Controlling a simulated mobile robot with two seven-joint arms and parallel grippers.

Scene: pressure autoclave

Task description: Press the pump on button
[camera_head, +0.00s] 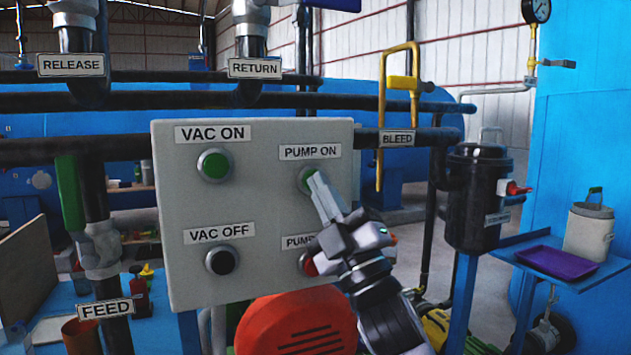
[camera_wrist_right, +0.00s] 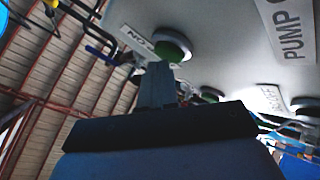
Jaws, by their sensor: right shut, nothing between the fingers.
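The green PUMP ON button (camera_head: 303,181) is on the upper right of a pale control panel (camera_head: 262,225), under the PUMP ON label (camera_head: 310,152). My right gripper (camera_head: 317,186) is shut and empty, with its fingertips in front of the button and covering its right part. The wrist view shows the green button (camera_wrist_right: 173,46) just beyond the shut fingertips (camera_wrist_right: 158,74); I cannot tell whether they touch it. A red button (camera_head: 308,264) below is partly hidden by my right gripper. My left gripper is in neither view.
The green VAC ON button (camera_head: 214,165) and black VAC OFF button (camera_head: 222,260) are on the panel's left side. Pipes run behind the panel. A yellow bleed pipe (camera_head: 381,120) and a black canister (camera_head: 474,200) stand to the right.

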